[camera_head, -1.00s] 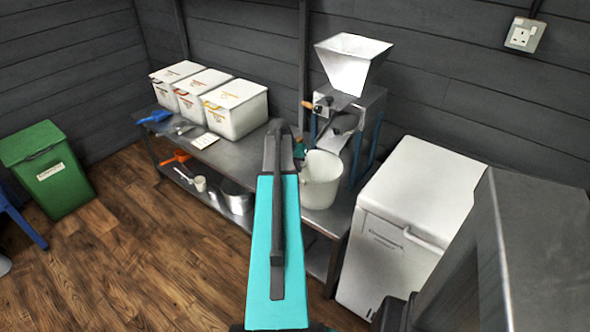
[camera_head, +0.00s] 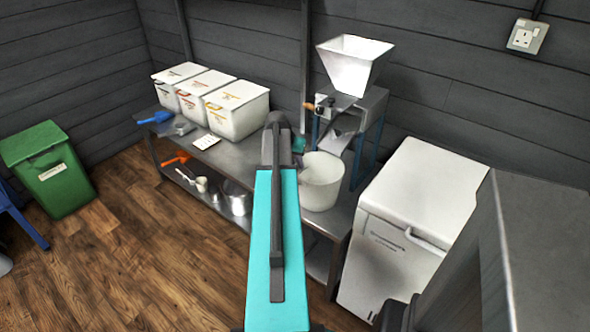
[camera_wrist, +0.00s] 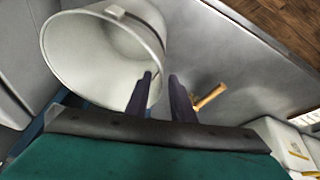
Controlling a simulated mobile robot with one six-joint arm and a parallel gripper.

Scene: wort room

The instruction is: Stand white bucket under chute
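The white bucket (camera_head: 320,184) stands upright on the metal bench, in front of the mill. The mill's metal chute (camera_head: 337,138) slopes down behind and above the bucket's rim; I cannot tell exactly whether its mouth is over the opening. In the wrist view the bucket (camera_wrist: 85,62) fills the upper left, its mouth facing me. My gripper (camera_wrist: 160,74) is at the bucket's right rim, the left finger overlapping the mouth and the right finger outside, with a gap between them. In the head view my arm hides the fingers.
The mill's white hopper (camera_head: 354,66) rises above the bench. Its wooden handle (camera_wrist: 210,97) is just right of my fingers. Several white lidded bins (camera_head: 237,110) stand at the bench's left. A white chest (camera_head: 412,210) stands right of the bench.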

